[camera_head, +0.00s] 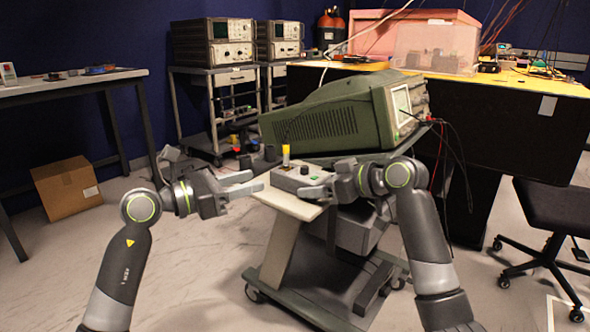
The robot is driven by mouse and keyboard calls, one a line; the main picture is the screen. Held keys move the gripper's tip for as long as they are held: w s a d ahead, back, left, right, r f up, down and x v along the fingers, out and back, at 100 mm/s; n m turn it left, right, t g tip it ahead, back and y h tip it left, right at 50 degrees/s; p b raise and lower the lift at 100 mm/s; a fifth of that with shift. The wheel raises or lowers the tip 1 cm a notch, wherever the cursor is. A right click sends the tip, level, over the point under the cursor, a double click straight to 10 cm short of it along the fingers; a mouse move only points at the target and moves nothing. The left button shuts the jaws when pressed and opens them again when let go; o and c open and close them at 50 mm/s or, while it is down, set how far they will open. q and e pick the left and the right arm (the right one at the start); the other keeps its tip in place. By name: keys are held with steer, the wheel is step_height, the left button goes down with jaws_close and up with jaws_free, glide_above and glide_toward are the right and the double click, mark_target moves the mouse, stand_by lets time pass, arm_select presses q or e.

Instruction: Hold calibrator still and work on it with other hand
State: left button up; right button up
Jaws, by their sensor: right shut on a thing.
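The calibrator (297,179) is a small grey box with a dark knob and a green spot on its face. It rests on the pale pull-out shelf (294,207) of a cart. A small yellow upright piece (286,156) stands at its back left edge. My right gripper (318,187) is shut on the calibrator's right side; its fingertips are partly hidden against the box. My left gripper (256,182) is open and empty just left of the calibrator, its two fingers apart and pointing towards it.
A large green oscilloscope (325,118) sits tilted on the cart directly behind the calibrator, with dark cables hanging at its right. A workbench (60,84) and cardboard box (66,188) stand left. A black chair (555,208) is at right. The floor at front left is clear.

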mark_target(295, 176)
arm_select(q)
steer(key=x, duration=1.2)
steer(key=shift+s, duration=0.1)
jaws_close()
